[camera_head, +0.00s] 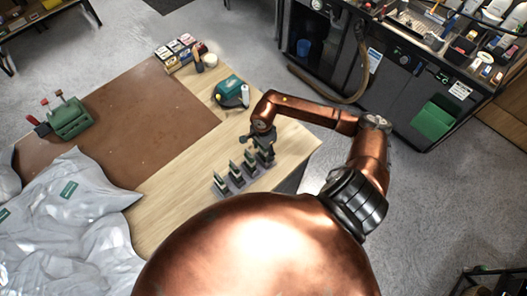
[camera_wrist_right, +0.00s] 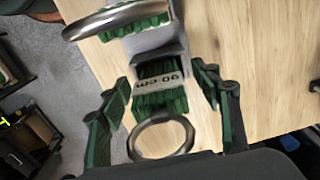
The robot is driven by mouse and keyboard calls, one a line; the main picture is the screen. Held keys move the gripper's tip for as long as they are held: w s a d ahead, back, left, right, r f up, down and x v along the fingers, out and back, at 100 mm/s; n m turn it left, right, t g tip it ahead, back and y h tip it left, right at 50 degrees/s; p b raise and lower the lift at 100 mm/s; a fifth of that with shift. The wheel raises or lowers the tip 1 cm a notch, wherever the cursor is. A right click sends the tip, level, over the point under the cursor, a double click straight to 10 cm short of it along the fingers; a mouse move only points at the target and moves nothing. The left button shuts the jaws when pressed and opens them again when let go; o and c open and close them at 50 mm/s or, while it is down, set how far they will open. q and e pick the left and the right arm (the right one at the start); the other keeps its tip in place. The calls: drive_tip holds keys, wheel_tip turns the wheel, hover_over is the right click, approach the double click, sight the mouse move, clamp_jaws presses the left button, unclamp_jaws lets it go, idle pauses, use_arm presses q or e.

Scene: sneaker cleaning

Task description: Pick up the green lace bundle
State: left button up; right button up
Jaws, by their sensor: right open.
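Several dark green lace bundles (camera_head: 236,172) stand in a row in a grey holder near the table's front right edge. My right gripper (camera_head: 263,152) is at the right end of this row, pointing down. In the right wrist view, one green lace bundle (camera_wrist_right: 162,103) has a pale band printed "90 cm", upside down, and a metal ring. My open right gripper (camera_wrist_right: 160,78) has one green finger on each side of that bundle. I see no clear contact. A second green bundle (camera_wrist_right: 133,27) with a ring is just beyond. My left gripper is out of view.
A teal and black object (camera_head: 230,92) and a white bottle (camera_head: 245,95) stand behind my gripper. A brown mat (camera_head: 150,110) covers the table's left and middle, with a green tool (camera_head: 70,119) on it. White bags (camera_head: 75,205) lie at front left.

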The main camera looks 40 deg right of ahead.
drive_tip(key=shift+f, duration=0.3)
drive_tip(key=shift+c, duration=0.4)
drive_tip(key=c, duration=1.1)
wheel_tip(320, 180, up, 10)
drive_tip(key=b, duration=0.3)
